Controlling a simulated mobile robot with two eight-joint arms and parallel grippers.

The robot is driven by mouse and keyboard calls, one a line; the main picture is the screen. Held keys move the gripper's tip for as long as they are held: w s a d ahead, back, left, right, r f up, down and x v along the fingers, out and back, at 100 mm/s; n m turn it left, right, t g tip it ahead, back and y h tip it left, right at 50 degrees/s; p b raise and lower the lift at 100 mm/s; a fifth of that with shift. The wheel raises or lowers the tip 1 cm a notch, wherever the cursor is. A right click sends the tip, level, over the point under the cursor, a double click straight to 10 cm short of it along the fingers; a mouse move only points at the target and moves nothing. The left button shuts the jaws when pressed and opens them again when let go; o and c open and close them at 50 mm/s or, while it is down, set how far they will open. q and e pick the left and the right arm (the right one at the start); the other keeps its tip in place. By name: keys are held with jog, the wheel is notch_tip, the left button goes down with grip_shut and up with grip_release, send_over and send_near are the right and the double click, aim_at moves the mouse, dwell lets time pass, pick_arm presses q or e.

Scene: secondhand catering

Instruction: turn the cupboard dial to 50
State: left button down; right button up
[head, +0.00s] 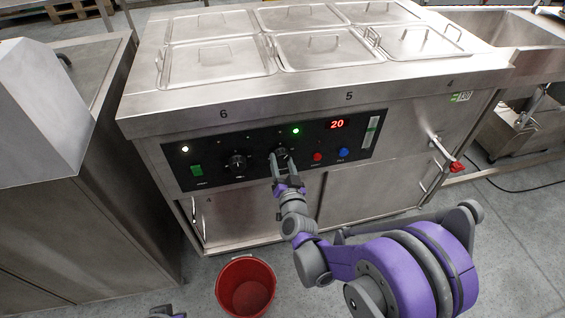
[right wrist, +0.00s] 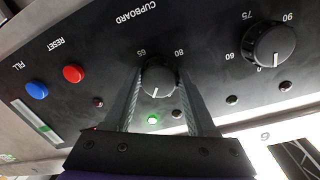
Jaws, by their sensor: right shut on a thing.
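The cupboard dial (head: 280,153) is a black round knob on the black control panel (head: 220,150) at the front of the steel unit. In the right wrist view the dial (right wrist: 158,78) sits under the upside-down word CUPBOARD, with 65 and 80 beside it and a white pointer mark. My right gripper (head: 285,163) is shut on the dial, one finger on each side, as the right wrist view also shows (right wrist: 160,95). The red display (head: 337,124) reads 20. Only a small part of what looks like my left arm (head: 166,312) shows at the bottom edge; its fingers are unclear.
A second black dial (head: 237,162) is left of the cupboard dial. A red button (head: 317,157) and blue button (head: 343,153) are to its right. A green switch (head: 196,171) is at the panel's left end. A red bucket (head: 245,287) stands on the floor.

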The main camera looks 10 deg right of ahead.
jog(key=m, duration=0.4)
jog(key=shift+r, duration=0.1)
jog(key=shift+m+y+p, duration=0.3)
jog(key=shift+m+p, duration=0.15)
jog(key=shift+m, duration=1.25)
jog(key=o, duration=1.4)
jog(key=shift+s, duration=0.1)
jog(key=s, duration=1)
jog(key=shift+s+a+r, duration=0.1)
jog(key=shift+s+r, duration=0.25)
